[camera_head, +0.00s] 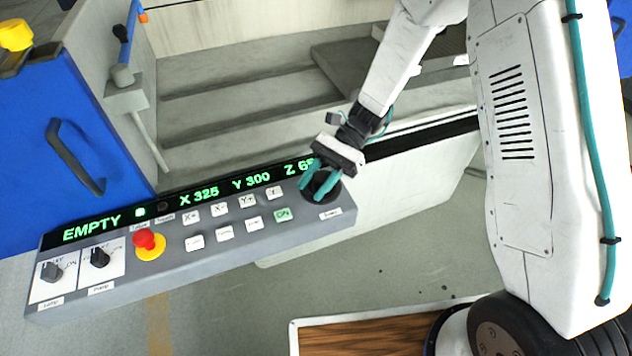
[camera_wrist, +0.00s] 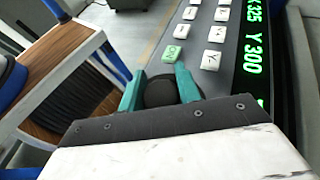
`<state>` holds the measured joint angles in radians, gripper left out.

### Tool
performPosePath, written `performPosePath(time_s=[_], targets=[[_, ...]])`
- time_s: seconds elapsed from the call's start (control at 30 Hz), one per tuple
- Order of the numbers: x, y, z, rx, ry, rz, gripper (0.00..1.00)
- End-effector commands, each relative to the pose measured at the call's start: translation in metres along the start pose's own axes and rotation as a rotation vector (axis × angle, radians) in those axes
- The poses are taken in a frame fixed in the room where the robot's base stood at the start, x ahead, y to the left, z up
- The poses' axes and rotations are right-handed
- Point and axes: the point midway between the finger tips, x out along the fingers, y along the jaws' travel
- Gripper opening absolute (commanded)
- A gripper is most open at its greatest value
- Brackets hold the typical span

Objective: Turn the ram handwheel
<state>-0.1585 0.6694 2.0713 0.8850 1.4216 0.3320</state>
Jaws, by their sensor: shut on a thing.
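The ram handwheel (camera_head: 330,190) is a dark round knob at the right end of the grey control panel (camera_head: 215,262). My gripper (camera_head: 321,180) has teal fingers and comes down on the knob from above. In the wrist view the black handwheel (camera_wrist: 160,92) sits between the two teal fingers of my gripper (camera_wrist: 161,88), one on each side. The fingers are shut on it. Part of the knob is hidden by the fingers and the gripper body. Its turn angle cannot be told.
The panel also carries a red stop button (camera_head: 149,243), two dark rotary switches (camera_head: 100,257), several white buttons and a green ON button (camera_head: 282,214) close to the handwheel. A green display (camera_head: 190,200) reads EMPTY, X 325, Y 300. A wooden-topped surface (camera_head: 375,335) stands at the front.

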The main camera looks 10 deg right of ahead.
Motion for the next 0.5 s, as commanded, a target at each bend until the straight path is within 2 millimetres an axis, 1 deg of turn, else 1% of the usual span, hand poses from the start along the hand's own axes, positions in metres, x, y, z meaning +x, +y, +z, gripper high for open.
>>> performPosePath(time_s=[0.03, 0.5], targets=[[0.0017, 0.0020, -0.0027, 0.009, 0.003, -0.007, 0.10], [0.0022, 0.0020, -0.0034, 0.021, 0.005, -0.031, 0.10]])
